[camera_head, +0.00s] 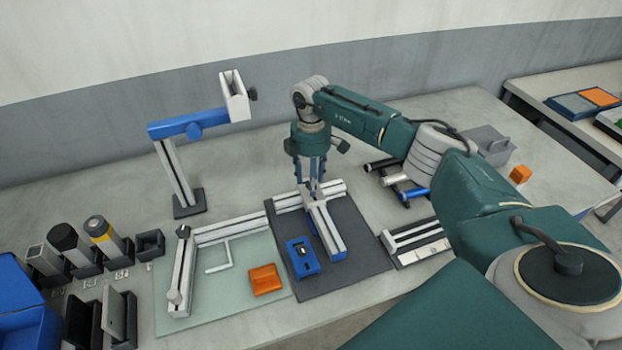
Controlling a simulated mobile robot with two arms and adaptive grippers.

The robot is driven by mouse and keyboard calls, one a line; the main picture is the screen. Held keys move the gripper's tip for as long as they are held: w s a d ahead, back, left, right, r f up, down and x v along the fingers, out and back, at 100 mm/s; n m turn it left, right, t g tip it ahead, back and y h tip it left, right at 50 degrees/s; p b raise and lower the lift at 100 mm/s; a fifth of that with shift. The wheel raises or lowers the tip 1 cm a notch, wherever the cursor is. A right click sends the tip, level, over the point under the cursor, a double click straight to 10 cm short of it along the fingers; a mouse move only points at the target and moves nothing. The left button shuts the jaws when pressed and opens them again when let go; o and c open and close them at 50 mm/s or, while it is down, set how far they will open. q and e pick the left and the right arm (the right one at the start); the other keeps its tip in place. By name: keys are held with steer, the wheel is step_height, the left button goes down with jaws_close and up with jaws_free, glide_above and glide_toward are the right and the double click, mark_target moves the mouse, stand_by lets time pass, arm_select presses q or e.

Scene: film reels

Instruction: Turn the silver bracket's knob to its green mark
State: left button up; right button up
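My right gripper (312,182) points straight down over a silver T-shaped rail piece (325,228) on a dark grey mat (345,277). Its blue fingertips are at the junction of the bars; whether they grip anything there is too small to tell. A silver L-shaped bracket (232,229) lies on a pale green mat (222,309), with a light round knob-like end (175,297) at its near end. I cannot tell which silver piece is the task's bracket. The knob the task names and its green mark are not clearly visible. My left gripper is out of view.
A blue-armed stand (180,128) rises at the back left. A blue block (302,256) and an orange block (265,279) lie near the front. Holders with cylinders (103,232) stand at left. Several rods (397,180) and a grey box (487,143) are at right.

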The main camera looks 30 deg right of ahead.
step_height(320, 180, up, 12)
stand_by(0.6)
steer(key=shift+f, duration=0.1)
stand_by(0.4)
